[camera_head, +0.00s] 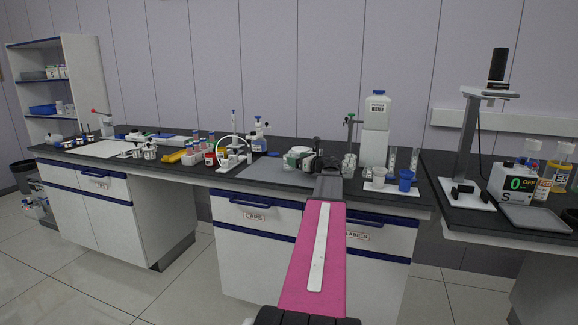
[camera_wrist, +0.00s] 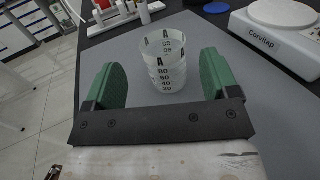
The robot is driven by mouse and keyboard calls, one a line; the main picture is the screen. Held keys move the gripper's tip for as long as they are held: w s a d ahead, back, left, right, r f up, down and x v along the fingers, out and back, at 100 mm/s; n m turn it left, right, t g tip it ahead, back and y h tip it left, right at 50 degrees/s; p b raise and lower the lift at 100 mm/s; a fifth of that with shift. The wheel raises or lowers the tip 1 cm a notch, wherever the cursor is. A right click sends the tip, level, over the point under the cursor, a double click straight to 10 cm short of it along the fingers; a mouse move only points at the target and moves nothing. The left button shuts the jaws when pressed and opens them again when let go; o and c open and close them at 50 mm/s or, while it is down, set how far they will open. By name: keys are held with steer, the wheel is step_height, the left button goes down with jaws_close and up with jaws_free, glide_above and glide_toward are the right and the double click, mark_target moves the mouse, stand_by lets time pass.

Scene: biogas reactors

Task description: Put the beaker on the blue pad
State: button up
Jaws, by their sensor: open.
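A clear beaker (camera_wrist: 167,70) with black graduations and the letter A stands upright on a flat grey mat (camera_wrist: 200,32) in the wrist view. My gripper (camera_wrist: 162,75) has its two green fingers spread wide, one to each side of the beaker. Gaps show between the fingers and the glass, and nothing is held. In the head view my gripper is small, over the middle of the dark bench (camera_head: 215,177), and I cannot make out the beaker there. A grey-blue mat (camera_head: 262,169) lies left of my gripper.
A Corvitap device (camera_wrist: 278,38) with a round white plate stands close on the right in the wrist view. A white rack (camera_wrist: 122,18) of vials stands behind. In the head view a water bottle (camera_head: 375,108) and a blue cup (camera_head: 405,180) stand to the right.

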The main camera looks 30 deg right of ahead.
steer(key=x, duration=0.4)
steer(key=shift+w+f, duration=0.1)
steer(key=shift+w, duration=0.25)
steer(key=shift+c, duration=0.3)
steer(key=c, duration=1)
